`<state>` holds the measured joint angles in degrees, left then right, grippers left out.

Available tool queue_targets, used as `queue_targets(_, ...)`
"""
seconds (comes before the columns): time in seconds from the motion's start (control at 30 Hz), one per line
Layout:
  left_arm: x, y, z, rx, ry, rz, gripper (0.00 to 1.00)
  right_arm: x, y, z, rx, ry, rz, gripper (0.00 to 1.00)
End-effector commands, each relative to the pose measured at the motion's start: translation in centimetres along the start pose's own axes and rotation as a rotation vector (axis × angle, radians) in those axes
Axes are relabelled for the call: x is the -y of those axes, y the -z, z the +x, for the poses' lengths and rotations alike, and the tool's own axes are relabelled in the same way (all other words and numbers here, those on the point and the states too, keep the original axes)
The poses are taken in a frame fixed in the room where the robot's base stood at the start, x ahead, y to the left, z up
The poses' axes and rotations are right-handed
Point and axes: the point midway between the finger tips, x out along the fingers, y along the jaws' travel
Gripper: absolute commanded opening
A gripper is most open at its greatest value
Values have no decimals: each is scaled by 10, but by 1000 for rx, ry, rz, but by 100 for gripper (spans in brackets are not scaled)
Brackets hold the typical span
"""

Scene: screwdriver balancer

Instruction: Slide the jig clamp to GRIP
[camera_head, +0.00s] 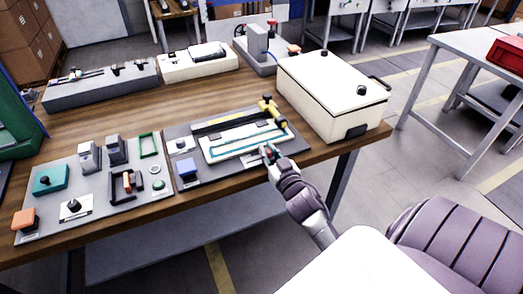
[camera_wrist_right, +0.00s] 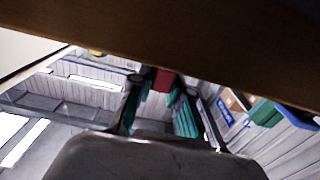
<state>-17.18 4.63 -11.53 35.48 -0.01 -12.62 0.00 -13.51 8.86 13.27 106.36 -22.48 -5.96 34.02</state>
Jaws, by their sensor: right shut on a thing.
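The jig is a white frame (camera_head: 225,145) with a blue-green inner outline, lying on a dark grey plate (camera_head: 215,172) near the table's front edge. A yellow clamp-like piece (camera_head: 268,106) stands at its back right corner. My right gripper (camera_head: 268,153) is at the jig's front right edge, shut on a small red part (camera_wrist_right: 162,79) seen between its fingertips in the right wrist view. This part appears to be the jig clamp's handle; the fingers mostly hide it in the head view. I cannot read a GRIP mark. My left gripper is out of view.
A white box (camera_head: 325,85) with black knobs stands right of the jig. A grey board with switches and buttons (camera_head: 100,205) lies to the left. Grey and white trays stand at the back. The wooden table edge (camera_wrist_right: 200,65) is close in the right wrist view.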

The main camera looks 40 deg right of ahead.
Motion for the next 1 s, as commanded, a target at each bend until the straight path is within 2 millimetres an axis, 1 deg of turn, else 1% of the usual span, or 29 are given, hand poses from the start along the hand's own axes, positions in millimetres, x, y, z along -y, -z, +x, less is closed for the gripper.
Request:
queue_targets(0.1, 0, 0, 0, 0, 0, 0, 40, -3, 1, 0, 0, -6, -4, 0)
queue_targets(0.13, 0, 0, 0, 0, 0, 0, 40, -3, 1, 0, 0, -6, -4, 20)
queue_targets(0.27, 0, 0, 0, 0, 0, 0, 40, -3, 1, 0, -1, -5, -4, 42)
queue_targets(0.3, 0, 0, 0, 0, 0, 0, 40, -2, 1, 0, -1, -5, -4, 44)
queue_targets(0.57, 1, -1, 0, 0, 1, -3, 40, -1, 1, 0, -1, -3, -3, 44)
queue_targets(0.67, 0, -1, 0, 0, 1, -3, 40, -1, 0, -6, 0, -3, -2, 44)
queue_targets(0.77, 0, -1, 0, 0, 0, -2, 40, -1, 0, -20, 2, -4, -1, 44)
queue_targets(1.0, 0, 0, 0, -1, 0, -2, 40, -2, -1, -72, 3, -5, -1, 44)
